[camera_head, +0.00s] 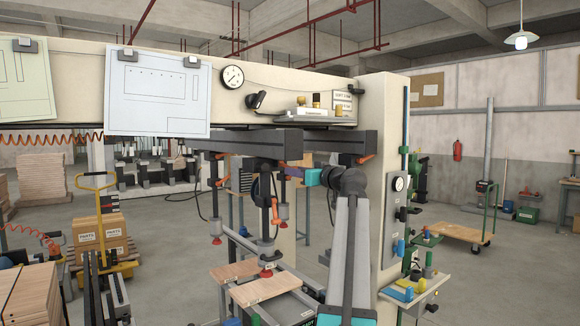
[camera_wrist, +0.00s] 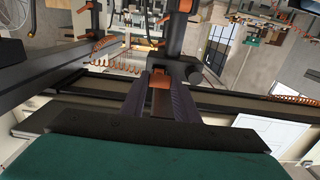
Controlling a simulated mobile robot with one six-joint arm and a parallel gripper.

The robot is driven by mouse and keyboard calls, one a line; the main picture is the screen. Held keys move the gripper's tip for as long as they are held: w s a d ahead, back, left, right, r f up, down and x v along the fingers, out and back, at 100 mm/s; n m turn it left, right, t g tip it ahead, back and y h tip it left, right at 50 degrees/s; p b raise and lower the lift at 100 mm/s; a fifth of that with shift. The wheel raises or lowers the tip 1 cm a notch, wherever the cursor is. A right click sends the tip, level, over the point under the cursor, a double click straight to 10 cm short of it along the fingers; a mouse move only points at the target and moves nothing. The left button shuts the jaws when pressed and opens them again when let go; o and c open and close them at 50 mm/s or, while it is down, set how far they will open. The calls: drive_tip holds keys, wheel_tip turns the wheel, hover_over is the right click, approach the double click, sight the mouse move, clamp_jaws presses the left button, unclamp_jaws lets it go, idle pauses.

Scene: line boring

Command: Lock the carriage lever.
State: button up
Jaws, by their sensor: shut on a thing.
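The carriage lever is orange; its end (camera_wrist: 160,82) shows between my fingertips in the wrist view, in front of a dark grey block. My gripper (camera_wrist: 160,88) is shut on it, one dark finger on each side. In the head view my gripper (camera_head: 305,176) comes in from the right, under the dark overhead rail, with its tips at an orange lever (camera_head: 292,172) on a boring carriage. Most of the held lever is hidden by the fingers, and I cannot tell its angle.
Another orange lever (camera_head: 366,158) sits on the rail's right end. Dark rails (camera_head: 345,143) run just above my gripper. Boring spindles with red tips (camera_head: 266,272) hang to the left, over wooden boards (camera_head: 262,290). A cream post (camera_head: 390,250) stands close on the right.

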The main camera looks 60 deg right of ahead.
drive_tip(key=shift+f, duration=0.3)
drive_tip(key=shift+w+f+b, duration=0.35)
drive_tip(key=shift+f+b, duration=0.5)
drive_tip(key=shift+b, duration=0.05)
drive_tip(key=shift+w+d+f+b, duration=0.2)
drive_tip(key=shift+w+f+b, duration=0.2)
drive_tip(key=shift+f+b, duration=0.45)
drive_tip(key=shift+w, duration=0.1)
drive_tip(key=shift+w+d+f+b, duration=0.2)
drive_tip(key=shift+w+f+b, duration=0.4)
drive_tip(key=shift+b, duration=0.2)
idle(0.4)
